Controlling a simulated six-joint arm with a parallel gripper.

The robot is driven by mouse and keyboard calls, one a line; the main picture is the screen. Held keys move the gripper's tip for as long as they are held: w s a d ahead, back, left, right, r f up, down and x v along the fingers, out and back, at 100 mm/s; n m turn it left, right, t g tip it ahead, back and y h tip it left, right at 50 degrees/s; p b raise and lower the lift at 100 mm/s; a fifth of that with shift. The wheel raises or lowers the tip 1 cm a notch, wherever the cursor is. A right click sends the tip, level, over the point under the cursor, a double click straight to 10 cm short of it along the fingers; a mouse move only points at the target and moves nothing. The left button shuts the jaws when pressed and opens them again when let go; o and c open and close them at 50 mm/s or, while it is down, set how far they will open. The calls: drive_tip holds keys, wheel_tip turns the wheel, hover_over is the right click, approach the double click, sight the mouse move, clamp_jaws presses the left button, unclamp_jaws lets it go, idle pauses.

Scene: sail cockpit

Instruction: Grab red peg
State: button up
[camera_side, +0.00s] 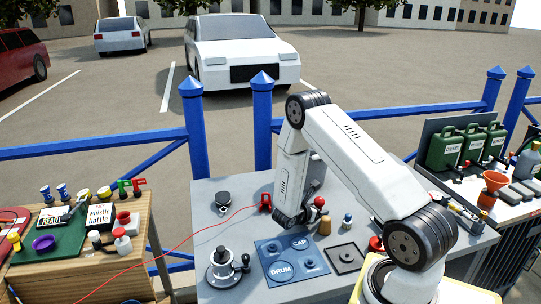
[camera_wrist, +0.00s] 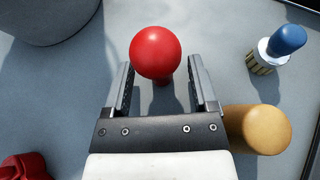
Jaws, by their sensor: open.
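The red peg has a round ball head (camera_wrist: 156,52) and a narrower red stem below it in the wrist view. It stands on the grey worktop, just beyond and partly between the fingertips of my gripper (camera_wrist: 160,78). The jaws are open, one finger on each side of the lower part of the ball, with no clear contact. In the side view the red ball (camera_side: 319,202) shows beside my gripper (camera_side: 296,218), whose fingers are hard to make out there.
A tan wooden peg (camera_wrist: 262,128) stands close by the right finger. A blue-topped brush-like piece (camera_wrist: 286,40) stands further right. A large grey cylinder (camera_wrist: 48,12) is at upper left, a red object (camera_wrist: 24,167) at lower left. A blue board (camera_side: 283,277) marked DRUM and CAP lies nearby.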

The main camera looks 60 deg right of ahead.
drive_tip(key=shift+s+d+f, duration=0.15)
drive_tip(key=shift+d+f, duration=0.15)
drive_tip(key=shift+d, duration=0.3)
clamp_jaws()
